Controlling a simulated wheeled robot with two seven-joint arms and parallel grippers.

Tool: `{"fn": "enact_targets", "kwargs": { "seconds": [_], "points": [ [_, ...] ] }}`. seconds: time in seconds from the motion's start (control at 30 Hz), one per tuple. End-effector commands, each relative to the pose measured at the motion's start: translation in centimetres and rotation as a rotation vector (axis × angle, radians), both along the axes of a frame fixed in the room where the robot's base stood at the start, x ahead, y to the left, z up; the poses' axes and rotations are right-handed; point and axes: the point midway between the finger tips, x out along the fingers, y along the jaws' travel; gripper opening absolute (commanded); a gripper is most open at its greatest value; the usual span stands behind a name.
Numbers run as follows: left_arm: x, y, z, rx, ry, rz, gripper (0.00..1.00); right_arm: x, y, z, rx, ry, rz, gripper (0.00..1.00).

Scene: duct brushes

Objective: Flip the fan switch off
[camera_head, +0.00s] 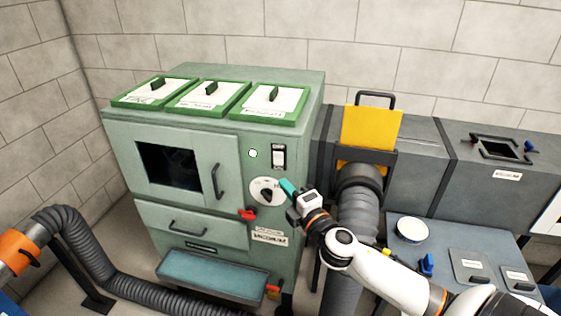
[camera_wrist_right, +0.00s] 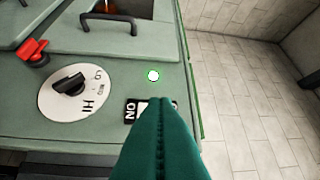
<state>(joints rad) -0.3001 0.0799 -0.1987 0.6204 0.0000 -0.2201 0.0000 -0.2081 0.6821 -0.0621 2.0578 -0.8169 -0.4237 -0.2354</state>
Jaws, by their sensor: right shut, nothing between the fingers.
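The fan switch (camera_head: 279,157) is a black-framed rocker with a white middle on the front of the green cabinet (camera_head: 260,220), above the dial. My right gripper (camera_head: 288,187) has teal fingers, shut and empty. In the head view it is below the switch, beside the dial. In the right wrist view the shut fingers (camera_wrist_right: 160,140) overlap the switch; I cannot tell whether they touch it. My left gripper is not in view.
A dial (camera_head: 266,191) marked LO and HI and a red latch (camera_head: 247,214) are close by. A white round lamp (camera_head: 252,153) is left of the switch. A yellow plate (camera_head: 370,127) and grey duct (camera_head: 358,215) stand to the right. Three green-framed lids (camera_head: 208,94) are on top.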

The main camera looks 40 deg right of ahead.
Motion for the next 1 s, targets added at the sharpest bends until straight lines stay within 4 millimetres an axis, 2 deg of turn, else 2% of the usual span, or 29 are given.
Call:
{"fn": "enact_targets", "kwargs": {
  "seconds": [0.03,0.2,0.27,0.4,0.6,1.0],
  "points": [
    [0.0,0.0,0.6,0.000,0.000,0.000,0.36,1.1,-0.1,0.6,-0.001,-0.004,-0.001,0.00],
    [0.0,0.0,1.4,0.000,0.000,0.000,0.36,4.5,-0.4,0.8,0.001,-0.003,-0.002,0.00],
    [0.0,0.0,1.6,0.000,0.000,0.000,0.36,5.6,-0.5,0.9,0.001,-0.002,-0.001,0.00],
    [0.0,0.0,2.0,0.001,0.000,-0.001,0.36,6.8,-2.2,0.9,0.000,0.001,-0.002,0.00],
    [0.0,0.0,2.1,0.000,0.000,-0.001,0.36,7.8,-3.3,1.0,0.000,0.001,-0.001,0.00],
    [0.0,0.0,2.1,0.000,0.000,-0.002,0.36,8.0,-3.6,1.0,0.001,0.000,0.000,0.00]
  ]
}}
